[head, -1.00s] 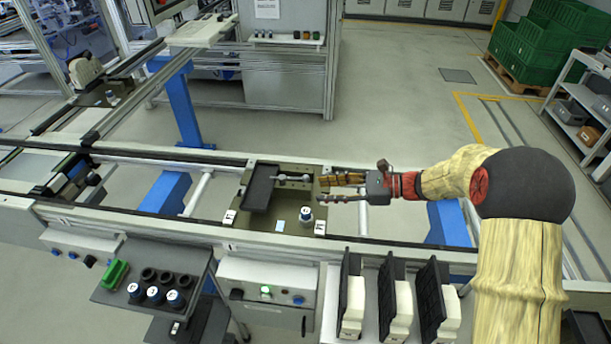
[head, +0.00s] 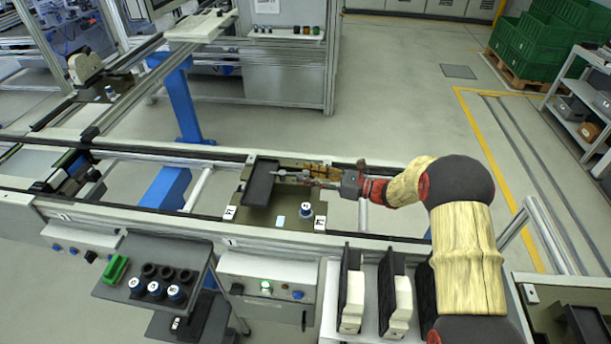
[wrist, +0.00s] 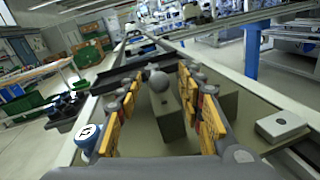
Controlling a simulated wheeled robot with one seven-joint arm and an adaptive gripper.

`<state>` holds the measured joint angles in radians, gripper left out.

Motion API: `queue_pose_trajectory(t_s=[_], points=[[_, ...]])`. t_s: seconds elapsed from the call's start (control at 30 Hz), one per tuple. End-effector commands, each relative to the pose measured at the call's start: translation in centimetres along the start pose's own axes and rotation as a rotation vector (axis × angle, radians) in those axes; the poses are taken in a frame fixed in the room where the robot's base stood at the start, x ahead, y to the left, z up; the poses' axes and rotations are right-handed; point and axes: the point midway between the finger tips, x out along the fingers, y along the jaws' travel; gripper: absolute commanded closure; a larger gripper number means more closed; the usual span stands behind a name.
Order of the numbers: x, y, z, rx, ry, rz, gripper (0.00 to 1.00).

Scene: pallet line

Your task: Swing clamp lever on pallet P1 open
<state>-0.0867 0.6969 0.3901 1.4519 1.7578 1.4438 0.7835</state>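Pallet P1 (head: 256,214) is an olive plate on the conveyor, with a dark tray (head: 262,182) at its left. The clamp lever (head: 281,172) lies near the tray's right edge; its far part is hard to make out. In the wrist view its grey ball knob (wrist: 158,80) shows above an olive block (wrist: 166,122). My gripper (head: 303,173) reaches in from the right. In the wrist view my gripper (wrist: 160,95) is open, its yellow-padded fingers on either side of the knob, with gaps visible.
A white-and-blue capped part (head: 306,211) stands on the pallet's front right, left of my fingers in the wrist view (wrist: 88,137). A light metal block (wrist: 282,126) sits at the wrist view's right. Dark upright holders (head: 350,290) stand in front of the conveyor.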

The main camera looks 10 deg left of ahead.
Motion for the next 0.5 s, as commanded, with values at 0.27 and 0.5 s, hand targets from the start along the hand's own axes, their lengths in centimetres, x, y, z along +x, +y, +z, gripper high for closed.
queue_pose_trajectory(t_s=[0.27, 0.5], points=[[1.03, 0.01, 0.02, 0.0, 0.0, 0.0, 0.62], [0.99, 0.02, 0.02, 0.0, 0.0, 0.0, 0.68]])
